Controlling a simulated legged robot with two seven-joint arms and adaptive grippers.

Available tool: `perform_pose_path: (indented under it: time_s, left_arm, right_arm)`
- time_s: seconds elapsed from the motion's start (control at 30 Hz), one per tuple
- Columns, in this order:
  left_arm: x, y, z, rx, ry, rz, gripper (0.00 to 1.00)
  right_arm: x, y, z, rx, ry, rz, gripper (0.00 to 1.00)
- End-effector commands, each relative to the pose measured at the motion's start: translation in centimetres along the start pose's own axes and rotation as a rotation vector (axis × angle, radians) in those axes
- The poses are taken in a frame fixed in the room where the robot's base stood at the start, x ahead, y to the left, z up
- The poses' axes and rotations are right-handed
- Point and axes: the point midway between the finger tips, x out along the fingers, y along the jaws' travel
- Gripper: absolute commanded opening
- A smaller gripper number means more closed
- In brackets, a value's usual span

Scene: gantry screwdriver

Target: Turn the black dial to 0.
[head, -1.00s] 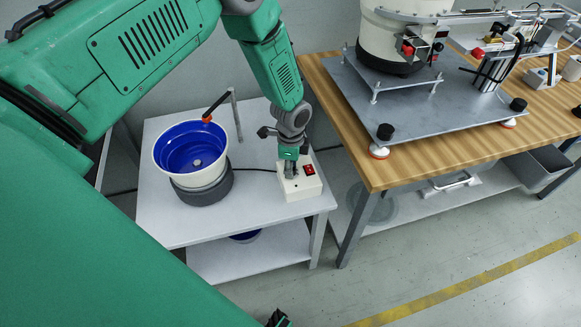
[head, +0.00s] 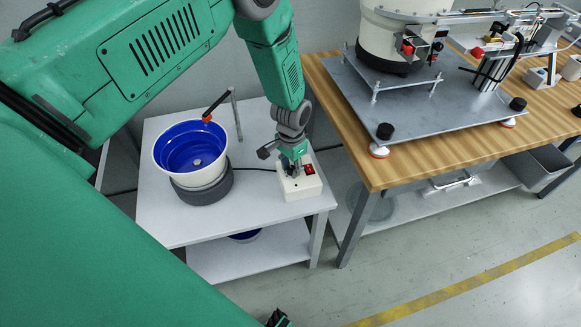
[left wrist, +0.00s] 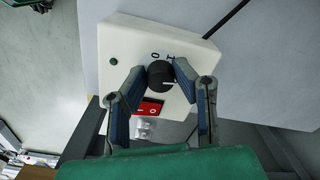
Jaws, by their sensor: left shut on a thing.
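The control box (head: 300,188) is white and sits at the right front of the small white table. In the left wrist view the black dial (left wrist: 160,74) is on the box (left wrist: 118,40), beside "0" and "I" marks and above a red rocker switch (left wrist: 150,107). My left gripper (head: 290,169) is over the box. In the left wrist view its two blue-grey fingers (left wrist: 160,73) are closed on the dial from both sides. A small pale mark shows at the dial's lower right; its exact setting is hard to read. A dark piece at the head view's bottom edge may be my right gripper.
A blue bowl feeder (head: 195,150) stands left of the box, with an orange-tipped rod (head: 207,116) above it. A wooden table (head: 365,168) with a metal plate and machine stands close on the right. A black cable runs from the box.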

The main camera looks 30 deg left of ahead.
Motion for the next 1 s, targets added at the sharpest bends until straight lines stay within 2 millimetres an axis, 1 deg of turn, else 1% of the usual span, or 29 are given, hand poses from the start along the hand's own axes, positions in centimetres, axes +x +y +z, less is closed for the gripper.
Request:
perform_pose_path:
  time_s: [0.03, 1.0]
  left_arm:
    - [-0.11, 0.24, -0.59, -0.041, 0.014, 0.0, 0.0]
    - [-0.25, -0.15, -0.7, -0.963, 0.019, 0.004, 0.0]
  right_arm:
    - [0.04, 0.0, 0.0, 0.0, 0.0, 0.0, 0.4]
    - [0.17, 0.0, 0.01, 0.0, 0.0, 0.0, 0.4]
